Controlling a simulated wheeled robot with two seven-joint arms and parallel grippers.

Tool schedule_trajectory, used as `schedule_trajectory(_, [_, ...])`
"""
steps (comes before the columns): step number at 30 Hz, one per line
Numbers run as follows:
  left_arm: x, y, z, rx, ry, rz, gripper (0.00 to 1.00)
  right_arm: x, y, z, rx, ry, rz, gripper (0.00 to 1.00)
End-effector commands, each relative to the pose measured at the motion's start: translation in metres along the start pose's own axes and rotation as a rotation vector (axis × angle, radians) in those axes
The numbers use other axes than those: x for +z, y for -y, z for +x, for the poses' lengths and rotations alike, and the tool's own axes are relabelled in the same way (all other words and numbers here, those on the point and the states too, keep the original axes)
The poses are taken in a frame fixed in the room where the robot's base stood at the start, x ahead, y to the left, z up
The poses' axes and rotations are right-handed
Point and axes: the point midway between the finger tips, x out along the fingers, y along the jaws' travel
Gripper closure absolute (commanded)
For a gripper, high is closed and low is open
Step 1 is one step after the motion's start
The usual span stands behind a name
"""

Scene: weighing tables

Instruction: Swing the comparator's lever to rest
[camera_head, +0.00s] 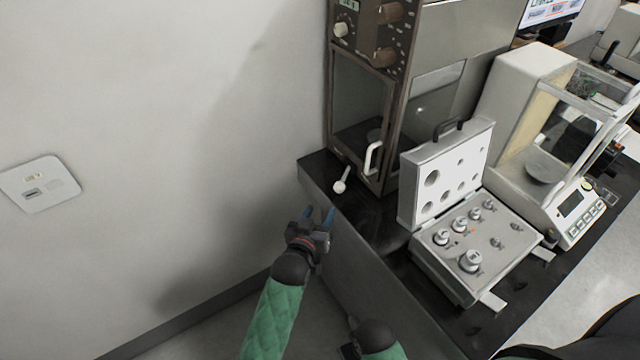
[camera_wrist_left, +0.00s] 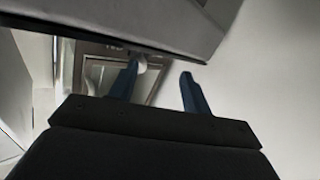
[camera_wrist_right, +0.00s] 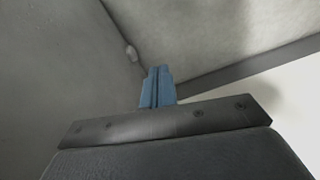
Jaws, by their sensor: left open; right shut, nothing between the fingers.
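The comparator (camera_head: 360,90) is a tall brown cabinet with a glass front on the dark table. Its lever (camera_head: 342,183), a short light rod with a white round knob, sticks out low at the front, near the table's left edge. My left gripper (camera_head: 319,216) is open and empty, in front of and below the knob, apart from it. In the left wrist view, the fingers (camera_wrist_left: 160,78) point toward the comparator (camera_wrist_left: 98,72); a pale round part shows by the left finger. My right gripper (camera_wrist_right: 158,72) is shut and empty, low beside grey surfaces.
A white loop handle (camera_head: 372,158) is on the comparator's front. An open weight case (camera_head: 440,270) with several weights stands to the right, with a white balance (camera_head: 520,105) beyond. The dark table edge (camera_head: 325,180) lies close to my left gripper. A wall (camera_head: 170,120) is at left.

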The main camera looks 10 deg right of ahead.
Motion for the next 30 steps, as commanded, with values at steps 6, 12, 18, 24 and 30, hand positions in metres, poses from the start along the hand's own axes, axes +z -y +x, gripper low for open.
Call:
schedule_trajectory(6, [-0.013, -0.02, 0.018, 0.045, -0.077, 0.002, 0.52, -0.004, -0.001, -0.001, 0.001, -0.005, 0.0, 1.0])
schedule_trajectory(12, [-0.021, -0.032, 0.028, 0.071, -0.119, 0.003, 0.52, -0.007, -0.001, -0.002, 0.002, -0.01, 0.0, 1.0])
schedule_trajectory(18, [-0.026, -0.034, 0.045, 0.071, -0.122, 0.002, 0.52, -0.01, -0.003, 0.011, 0.004, -0.017, 0.0, 1.0])
schedule_trajectory(24, [-0.029, -0.036, 0.073, 0.071, -0.121, 0.003, 0.52, 0.0, -0.007, 0.049, 0.01, -0.003, -0.001, 1.0])
schedule_trajectory(30, [-0.03, -0.037, 0.094, 0.07, -0.12, 0.003, 0.52, 0.006, -0.01, 0.073, 0.013, -0.001, -0.001, 1.0])
